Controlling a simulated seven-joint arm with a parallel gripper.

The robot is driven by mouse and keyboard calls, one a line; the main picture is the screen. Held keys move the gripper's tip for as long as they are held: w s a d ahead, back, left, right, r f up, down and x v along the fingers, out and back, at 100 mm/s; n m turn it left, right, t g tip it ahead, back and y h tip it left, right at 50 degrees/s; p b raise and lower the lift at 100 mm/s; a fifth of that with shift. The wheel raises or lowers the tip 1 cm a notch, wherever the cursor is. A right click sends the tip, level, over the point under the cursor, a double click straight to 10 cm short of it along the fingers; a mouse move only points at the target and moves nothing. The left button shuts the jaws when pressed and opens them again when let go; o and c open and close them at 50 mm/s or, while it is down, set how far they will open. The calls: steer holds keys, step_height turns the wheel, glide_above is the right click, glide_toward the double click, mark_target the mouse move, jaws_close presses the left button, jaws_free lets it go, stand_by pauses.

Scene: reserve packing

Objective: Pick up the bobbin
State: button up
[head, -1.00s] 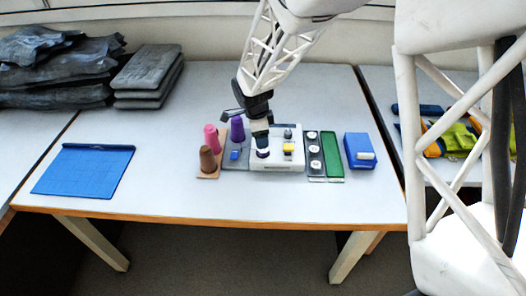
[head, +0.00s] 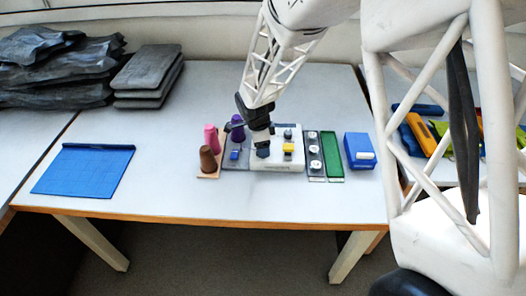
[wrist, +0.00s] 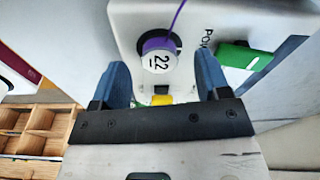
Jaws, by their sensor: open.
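The bobbin (wrist: 158,60) shows in the wrist view as a pale round disc marked 22, with purple around it and a purple thread running up from it. It sits at a dark round opening in the white machine (wrist: 195,14). My gripper (wrist: 161,66) is open, with one blue finger on each side below the bobbin in the picture; I cannot tell how far above it they are. In the head view my gripper (head: 263,151) is over the left part of the white machine (head: 272,165) and hides the bobbin.
Brown and pink thread cones (head: 208,160) and a purple cone (head: 237,130) stand close left of the machine. A dark tray with white discs (head: 314,168), a green strip (head: 331,150) and a blue box (head: 356,146) lie right. The table front is clear.

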steer(key=shift+d+f, duration=0.1)
steer(key=shift+f, duration=0.7)
steer(key=c, duration=1)
steer(key=shift+r, duration=0.15)
steer(key=shift+r, duration=1.45)
steer(key=shift+s+d+r, duration=0.1)
steer(key=shift+s+r, duration=0.1)
steer(key=shift+s, duration=0.05)
steer(key=s+d, duration=0.2)
steer(key=s, duration=0.5)
steer(key=s+d+r, duration=0.1)
steer(key=s+d, duration=0.1)
steer(key=s, duration=0.5)
steer(key=shift+s+d+r, duration=0.2)
steer(key=shift+s+d, duration=0.15)
steer(key=shift+d, duration=0.05)
